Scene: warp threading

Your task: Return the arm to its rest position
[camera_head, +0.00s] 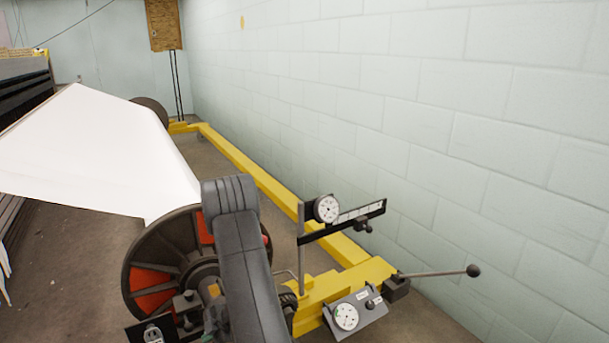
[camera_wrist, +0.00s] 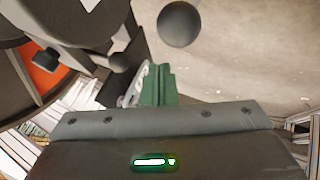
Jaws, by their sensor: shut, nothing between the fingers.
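My arm (camera_head: 245,260) is a dark grey link rising through the lower middle of the head view, in front of the spoked wheel. My gripper (camera_wrist: 158,84) shows in the wrist view as green fingers beyond the grey wrist housing. The fingers are shut with nothing between them. A dark round knob (camera_wrist: 181,24) appears beyond the fingertips, apart from them in the picture. I cannot make out the gripper in the head view.
A dark wheel with orange panels (camera_head: 152,290) carries a white sheet (camera_head: 95,150). A yellow frame (camera_head: 250,178) runs along the pale block wall (camera_head: 430,110). Dial gauges (camera_head: 327,208) and a ball-ended lever (camera_head: 440,272) stand right of my arm. Bare floor shows beside them.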

